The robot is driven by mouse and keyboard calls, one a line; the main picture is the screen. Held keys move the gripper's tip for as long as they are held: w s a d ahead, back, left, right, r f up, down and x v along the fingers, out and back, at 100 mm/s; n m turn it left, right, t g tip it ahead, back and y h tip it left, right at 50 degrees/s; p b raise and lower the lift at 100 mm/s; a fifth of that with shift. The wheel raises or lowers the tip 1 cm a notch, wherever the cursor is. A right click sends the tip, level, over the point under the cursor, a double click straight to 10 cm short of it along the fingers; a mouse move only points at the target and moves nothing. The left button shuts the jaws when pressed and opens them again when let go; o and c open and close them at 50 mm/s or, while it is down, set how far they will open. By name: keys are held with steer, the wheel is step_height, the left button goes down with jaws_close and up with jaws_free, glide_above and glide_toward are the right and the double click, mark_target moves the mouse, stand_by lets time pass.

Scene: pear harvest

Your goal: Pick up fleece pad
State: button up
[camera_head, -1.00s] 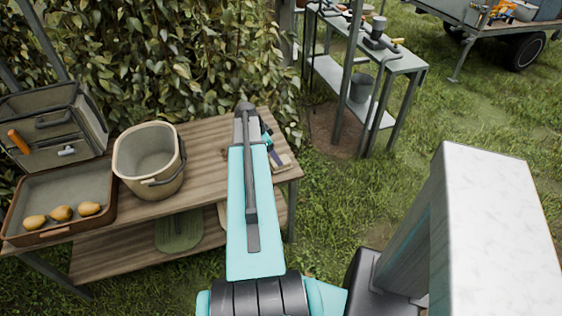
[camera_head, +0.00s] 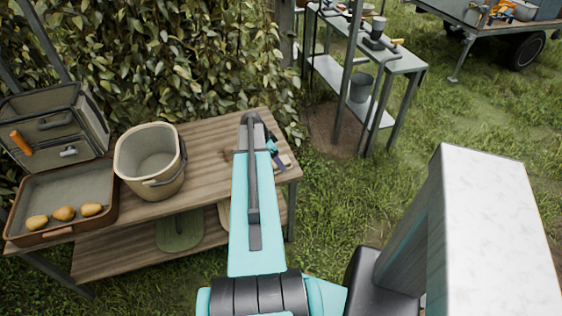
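I cannot surely identify the fleece pad. A flat green rounded piece (camera_head: 180,231) lies on the lower shelf of the wooden bench. A beige piece (camera_head: 223,212) on that shelf is partly hidden by my arm. My teal arm link (camera_head: 254,205) stands in front of the bench's right end and hides much of what lies behind it. Small teal and dark parts (camera_head: 274,152) show at its right side, above the bench top, and may belong to my wrist or gripper. The fingers cannot be made out, nor whether they hold anything.
On the bench (camera_head: 208,150) stand a beige bucket (camera_head: 165,185) and a brown-rimmed tray (camera_head: 75,187) with 3 yellow pears (camera_head: 64,213). A metal side table (camera_head: 400,62) and a trailer (camera_head: 470,14) stand on the grass at the right.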

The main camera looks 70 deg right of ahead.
steer(key=shift+x, duration=1.35)
steer(key=c, duration=1.2)
steer(key=shift+o, duration=0.2)
steer(key=shift+r, duration=0.15)
steer(key=shift+r+b, duration=0.3)
steer(key=shift+r, duration=1.3)
steer(key=w+a+b, duration=0.2)
steer(key=a, duration=0.5)
steer(key=w+a+r+b, duration=0.1)
steer(key=w+a+b, duration=0.1)
steer(key=a, duration=0.6)
steer(key=shift+w+r, duration=0.25)
steer(key=shift+a, duration=0.15)
